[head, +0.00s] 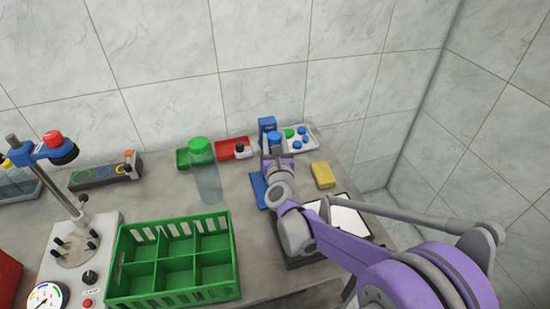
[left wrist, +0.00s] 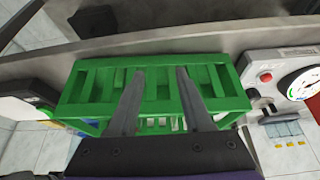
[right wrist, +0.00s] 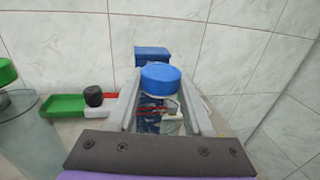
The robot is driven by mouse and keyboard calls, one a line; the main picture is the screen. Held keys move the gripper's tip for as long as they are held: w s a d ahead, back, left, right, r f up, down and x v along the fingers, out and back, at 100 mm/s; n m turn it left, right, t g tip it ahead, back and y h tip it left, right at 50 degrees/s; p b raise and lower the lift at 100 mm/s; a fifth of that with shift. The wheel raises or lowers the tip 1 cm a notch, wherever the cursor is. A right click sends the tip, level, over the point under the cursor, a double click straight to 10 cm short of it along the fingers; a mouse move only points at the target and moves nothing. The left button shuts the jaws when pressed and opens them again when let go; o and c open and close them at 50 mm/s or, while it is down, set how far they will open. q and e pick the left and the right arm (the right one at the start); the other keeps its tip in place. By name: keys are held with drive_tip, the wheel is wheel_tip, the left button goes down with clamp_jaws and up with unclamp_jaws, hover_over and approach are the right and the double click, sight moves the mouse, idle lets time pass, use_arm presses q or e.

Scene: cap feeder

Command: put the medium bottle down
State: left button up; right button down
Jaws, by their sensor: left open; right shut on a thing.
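The medium bottle, clear with a blue cap (right wrist: 160,78), is between the fingers of my right gripper (right wrist: 165,112), which is shut on it. The bottle looks upright. In the head view its blue cap (head: 275,138) shows just in front of a blue block-like stand (head: 267,124). My arm hides its lower part, so I cannot tell whether its base touches anything. My left gripper (left wrist: 160,88) is open and empty over the green crate (left wrist: 72,92); it does not show in the head view.
A large clear bottle (head: 208,182) with a green cap stands left of my right gripper. The divided green crate (head: 228,262) looks empty.

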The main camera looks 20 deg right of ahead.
drive_tip(key=shift+f, duration=2.2)
drive_tip(key=shift+f+b, duration=0.2)
drive_tip(key=shift+b, duration=0.15)
drive_tip(key=shift+c, duration=1.5)
unclamp_jaws()
